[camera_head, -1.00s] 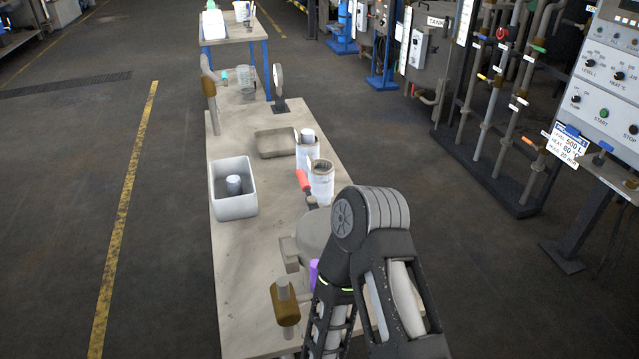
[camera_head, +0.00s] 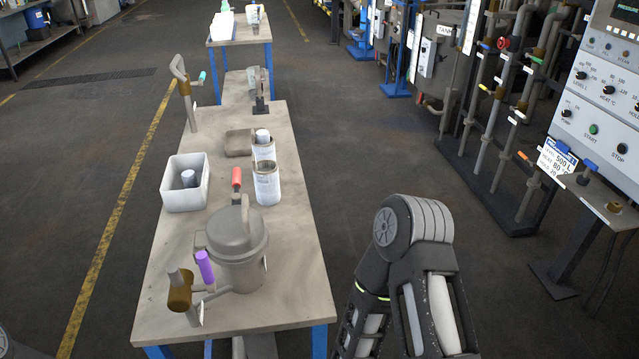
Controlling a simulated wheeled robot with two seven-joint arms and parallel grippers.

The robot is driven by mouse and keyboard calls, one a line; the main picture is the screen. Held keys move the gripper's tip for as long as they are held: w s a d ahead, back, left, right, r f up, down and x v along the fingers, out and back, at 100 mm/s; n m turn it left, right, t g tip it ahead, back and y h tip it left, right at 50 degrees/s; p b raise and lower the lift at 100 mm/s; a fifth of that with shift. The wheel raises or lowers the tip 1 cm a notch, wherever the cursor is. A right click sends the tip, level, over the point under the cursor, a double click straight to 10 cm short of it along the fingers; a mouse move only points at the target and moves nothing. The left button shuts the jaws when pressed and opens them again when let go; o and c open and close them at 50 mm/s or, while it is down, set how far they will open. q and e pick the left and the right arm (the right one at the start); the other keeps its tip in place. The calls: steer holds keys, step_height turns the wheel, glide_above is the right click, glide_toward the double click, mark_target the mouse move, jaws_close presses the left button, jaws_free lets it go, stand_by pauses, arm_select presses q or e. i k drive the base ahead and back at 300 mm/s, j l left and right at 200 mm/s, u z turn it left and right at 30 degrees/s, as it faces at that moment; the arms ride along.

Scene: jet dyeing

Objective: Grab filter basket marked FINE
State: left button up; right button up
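Two grey-white cylindrical baskets stand upright near the right edge of the table. The nearer basket (camera_head: 266,184) has an open top with a brownish inside. The farther basket (camera_head: 264,150) has a lighter cylinder sticking out of its top. I cannot read a FINE marking on either. A white rectangular tub (camera_head: 184,198) left of them holds a short grey cylinder (camera_head: 189,178). My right arm shows at the lower right, beside the table, but its gripper is out of view. My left gripper is not in view.
A grey lidded vessel (camera_head: 240,255) with a red-handled lever stands nearer on the table (camera_head: 285,290). A brass-and-grey valve (camera_head: 181,290) and purple handle (camera_head: 204,266) are beside it. A shallow tray (camera_head: 239,142) and gauge lie beyond.

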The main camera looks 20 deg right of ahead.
mark_target(266, 177)
steer(key=l+z, duration=0.15)
steer(key=l, duration=1.9)
steer(key=i+l+z, duration=0.1)
steer(key=i+l, duration=0.75)
